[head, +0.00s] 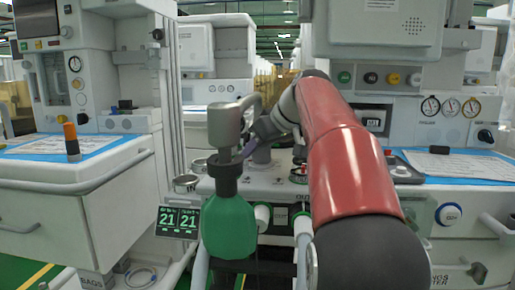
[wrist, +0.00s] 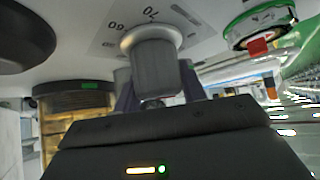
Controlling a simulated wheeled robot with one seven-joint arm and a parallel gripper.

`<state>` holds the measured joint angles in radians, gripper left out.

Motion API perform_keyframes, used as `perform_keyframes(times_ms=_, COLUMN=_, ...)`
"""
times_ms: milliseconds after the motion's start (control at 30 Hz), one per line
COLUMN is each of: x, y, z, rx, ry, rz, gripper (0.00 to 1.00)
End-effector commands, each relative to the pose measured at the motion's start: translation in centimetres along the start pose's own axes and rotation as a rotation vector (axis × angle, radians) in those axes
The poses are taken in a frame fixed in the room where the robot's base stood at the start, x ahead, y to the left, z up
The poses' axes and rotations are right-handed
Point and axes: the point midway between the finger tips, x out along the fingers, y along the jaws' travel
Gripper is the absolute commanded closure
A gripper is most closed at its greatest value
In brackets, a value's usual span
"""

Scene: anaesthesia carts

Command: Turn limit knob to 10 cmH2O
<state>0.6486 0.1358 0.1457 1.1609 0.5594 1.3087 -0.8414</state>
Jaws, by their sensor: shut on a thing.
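In the head view my gripper (head: 248,146) reaches down at the middle of the cart, just behind the metal canister. There the knob (head: 262,156) is partly hidden and small.
A green breathing bag (head: 229,228) hangs under a metal canister (head: 224,128), close in front of my gripper. A round gauge with a green rim and red tab (wrist: 260,25) is beside the knob. A display reading 21 and 21 (head: 178,221) hangs lower left.

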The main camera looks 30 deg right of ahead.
Motion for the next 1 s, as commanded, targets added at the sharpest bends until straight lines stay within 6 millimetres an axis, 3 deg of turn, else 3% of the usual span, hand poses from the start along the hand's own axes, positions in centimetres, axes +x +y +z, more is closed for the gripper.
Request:
perform_keyframes(times_ms=600, x=-0.04, y=-0.16, z=0.04, rx=-0.099, ry=0.0, rz=-0.098, gripper=0.82)
perform_keyframes(times_ms=633, x=-0.04, y=-0.16, z=0.03, rx=-0.099, ry=0.0, rz=-0.098, gripper=0.55)
perform_keyframes(times_ms=767, x=-0.03, y=-0.17, z=0.03, rx=-0.099, ry=0.0, rz=-0.098, gripper=0.38)
perform_keyframes(times_ms=1000, x=-0.04, y=-0.18, z=0.02, rx=-0.099, ry=0.0, rz=-0.098, gripper=0.37)
